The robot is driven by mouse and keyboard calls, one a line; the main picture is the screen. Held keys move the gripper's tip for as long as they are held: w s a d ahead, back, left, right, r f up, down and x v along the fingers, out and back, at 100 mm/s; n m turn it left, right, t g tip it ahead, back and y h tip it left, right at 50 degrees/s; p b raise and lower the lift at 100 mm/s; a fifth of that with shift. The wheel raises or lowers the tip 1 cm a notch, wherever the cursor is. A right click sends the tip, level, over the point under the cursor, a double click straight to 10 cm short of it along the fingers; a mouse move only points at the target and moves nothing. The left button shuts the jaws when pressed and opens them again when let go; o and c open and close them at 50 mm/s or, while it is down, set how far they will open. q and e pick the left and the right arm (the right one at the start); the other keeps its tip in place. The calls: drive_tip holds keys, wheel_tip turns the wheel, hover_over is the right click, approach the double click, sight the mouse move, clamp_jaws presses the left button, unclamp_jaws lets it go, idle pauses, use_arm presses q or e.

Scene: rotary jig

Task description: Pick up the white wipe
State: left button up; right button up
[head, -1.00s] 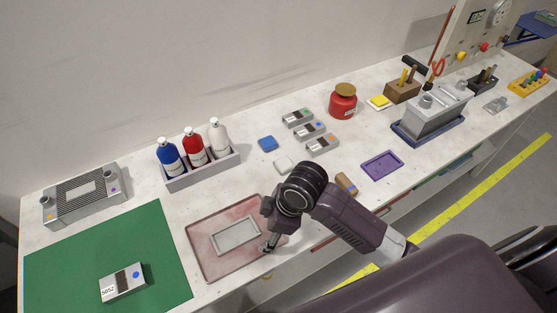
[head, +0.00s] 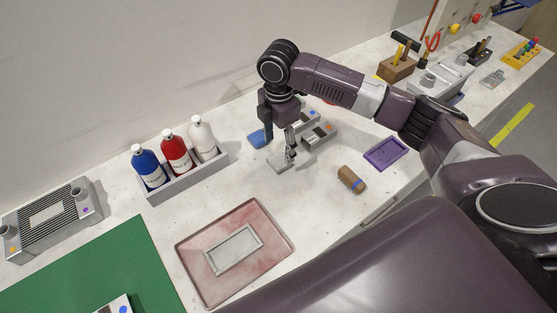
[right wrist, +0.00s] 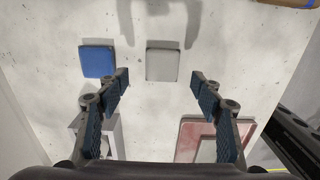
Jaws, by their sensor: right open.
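The white wipe (right wrist: 162,64) is a small pale square lying flat on the bench in the right wrist view. A similar blue square (right wrist: 98,61) lies to its left; it also shows in the head view (head: 256,139). My right gripper (head: 279,152) points down over the bench, open and empty. In the right wrist view its fingers (right wrist: 160,79) stand apart, with the white wipe between and just beyond the tips. In the head view the fingers largely hide the white wipe. My left gripper is not in view.
A bottle rack (head: 190,183) stands left of the gripper. A pinkish tray (head: 196,283) lies in front. Grey modules (head: 320,136) sit close behind my right gripper. A brown roll (head: 351,179) and a purple tray (head: 376,160) lie to the right.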

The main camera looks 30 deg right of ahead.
sight(280, 160)
drive_tip(key=shift+s+f, duration=0.15)
drive_tip(key=shift+f, duration=0.3)
wheel_tip(280, 160, down, 4)
drive_tip(key=shift+s+r+p, duration=0.1)
drive_tip(key=shift+r+p, duration=0.05)
drive_tip(key=shift+p, duration=0.7)
drive_tip(key=shift+f, duration=0.55)
drive_tip(key=shift+c, duration=1.1)
drive_tip(key=c, duration=0.8)
drive_tip(key=shift+r, duration=0.1)
drive_tip(key=shift+c, duration=0.2)
wheel_tip(280, 160, up, 20)
drive_tip(key=b, duration=0.2)
drive_tip(key=shift+b, duration=0.35)
